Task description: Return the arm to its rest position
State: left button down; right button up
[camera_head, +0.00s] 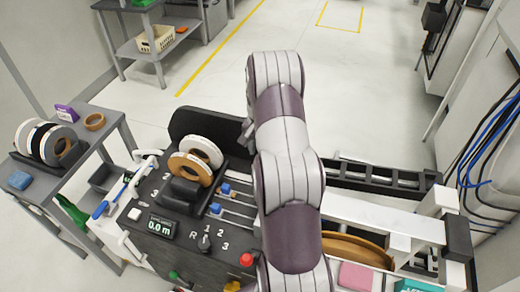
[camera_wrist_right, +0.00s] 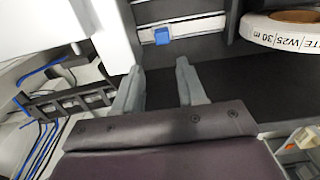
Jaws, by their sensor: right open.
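My right arm (camera_head: 290,165) comes up from the bottom middle of the head view and reaches over the edge banding machine. Its gripper is mostly hidden behind the arm there. In the right wrist view my right gripper (camera_wrist_right: 160,88) has its two grey fingers apart with nothing between them, above a dark surface of the machine. A white tape roll (camera_wrist_right: 285,32) and a blue clamp (camera_wrist_right: 161,37) lie beyond the fingers. In the head view a white roll (camera_head: 203,148) and a brown roll (camera_head: 190,170) stand on the machine (camera_head: 155,195), left of the arm. My left gripper does not show.
A grey side table (camera_head: 88,148) at left holds several tape rolls, a purple box (camera_head: 66,113) and a blue block (camera_head: 19,180). Blue and black cables (camera_head: 480,150) hang at right. A shelf (camera_head: 150,45) stands at the back. The floor beyond the machine is clear.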

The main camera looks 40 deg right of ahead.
dwell(0.4)
jog(key=s+a+r+n, duration=0.3)
jog(key=s+a+n, duration=0.1)
jog(key=a, duration=0.5)
jog(key=s+a+r+n+t, duration=0.1)
jog(key=s+a+r+n, duration=0.2)
jog(key=a, duration=0.7)
jog(key=s+a+r+n, duration=0.3)
jog(key=s+a+n, duration=0.2)
jog(key=a, duration=0.4)
jog(key=shift+s+a+r+n, duration=0.2)
jog(key=shift+s+r+n, duration=0.05)
jog(key=shift+s+n, duration=0.15)
